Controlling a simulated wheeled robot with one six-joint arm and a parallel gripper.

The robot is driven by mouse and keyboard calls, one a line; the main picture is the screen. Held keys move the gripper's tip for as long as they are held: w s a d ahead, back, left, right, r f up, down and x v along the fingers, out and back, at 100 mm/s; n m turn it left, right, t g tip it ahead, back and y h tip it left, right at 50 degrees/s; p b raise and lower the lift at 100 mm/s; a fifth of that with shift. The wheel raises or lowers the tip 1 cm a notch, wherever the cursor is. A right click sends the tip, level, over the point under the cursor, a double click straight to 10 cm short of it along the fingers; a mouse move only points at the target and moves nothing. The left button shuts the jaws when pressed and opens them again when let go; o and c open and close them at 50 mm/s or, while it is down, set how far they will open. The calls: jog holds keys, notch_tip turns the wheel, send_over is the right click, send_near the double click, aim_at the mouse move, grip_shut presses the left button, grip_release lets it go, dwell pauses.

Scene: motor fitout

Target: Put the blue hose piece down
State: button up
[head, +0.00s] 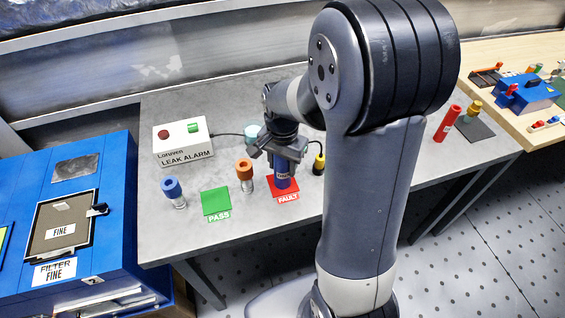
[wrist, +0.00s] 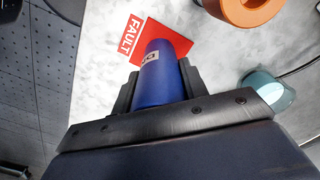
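The blue hose piece (head: 283,177) is a blue cylinder with a small white label. My gripper (head: 281,160) is shut around its upper part and holds it upright over the red FAULT mat (head: 271,195). In the wrist view the blue hose piece (wrist: 158,70) sits between the two dark fingers of my gripper (wrist: 155,88), with the red FAULT mat (wrist: 133,38) behind it. I cannot tell whether its lower end touches the mat.
A green PASS mat (head: 215,201), an orange-topped fitting (head: 244,172) and a blue-topped fitting (head: 173,190) stand to the left. The white leak alarm box (head: 182,141) is behind. A yellow-tipped probe (head: 319,163) is close on the right. A teal cup (head: 252,131) stands behind.

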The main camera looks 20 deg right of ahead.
jog(key=o, duration=0.4)
jog(key=shift+r, duration=0.1)
notch_tip(320, 180, up, 12)
dwell(0.5)
